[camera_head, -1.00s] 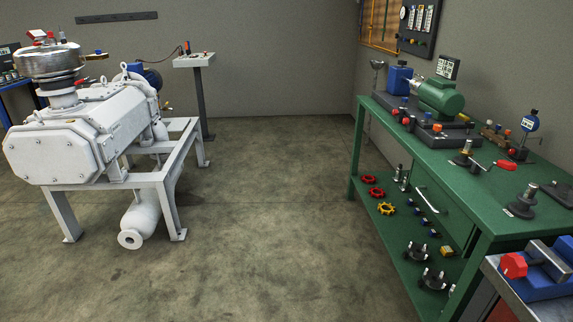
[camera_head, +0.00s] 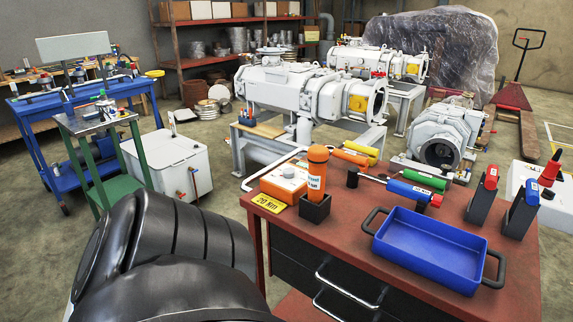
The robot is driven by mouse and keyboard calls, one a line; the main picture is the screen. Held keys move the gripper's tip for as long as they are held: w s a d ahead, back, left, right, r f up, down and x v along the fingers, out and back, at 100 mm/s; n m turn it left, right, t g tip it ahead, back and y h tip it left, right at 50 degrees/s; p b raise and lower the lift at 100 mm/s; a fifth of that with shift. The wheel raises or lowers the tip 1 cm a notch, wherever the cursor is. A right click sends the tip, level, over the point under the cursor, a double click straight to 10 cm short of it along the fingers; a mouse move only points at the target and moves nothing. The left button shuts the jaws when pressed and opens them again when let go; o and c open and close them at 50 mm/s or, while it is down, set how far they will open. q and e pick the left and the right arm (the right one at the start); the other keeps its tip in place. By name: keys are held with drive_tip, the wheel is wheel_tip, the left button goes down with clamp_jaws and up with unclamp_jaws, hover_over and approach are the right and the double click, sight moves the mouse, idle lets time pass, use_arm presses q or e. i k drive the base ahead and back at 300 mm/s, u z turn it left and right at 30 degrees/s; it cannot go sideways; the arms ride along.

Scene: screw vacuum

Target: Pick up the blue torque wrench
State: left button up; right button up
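The blue torque wrench (camera_head: 410,191) lies on the red-topped workbench (camera_head: 346,242), just behind a blue tray. Its blue handle is at the right, and a thin metal shaft points left from it. It lies in front of a green-handled tool (camera_head: 425,179). Orange-handled (camera_head: 350,158) and yellow-handled (camera_head: 361,148) tools lie farther back and left. Neither of my grippers is in view. A large black rounded part, apparently of my own arm, fills the lower left, well apart from the wrench.
The blue tray (camera_head: 432,246) with black handles stands at the bench front. An orange bottle (camera_head: 317,170) in a black holder, an orange box (camera_head: 285,181) and a yellow "20 Nm" tag (camera_head: 268,203) sit left.

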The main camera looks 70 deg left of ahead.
sight(386, 189)
drive_tip(key=u, duration=2.35)
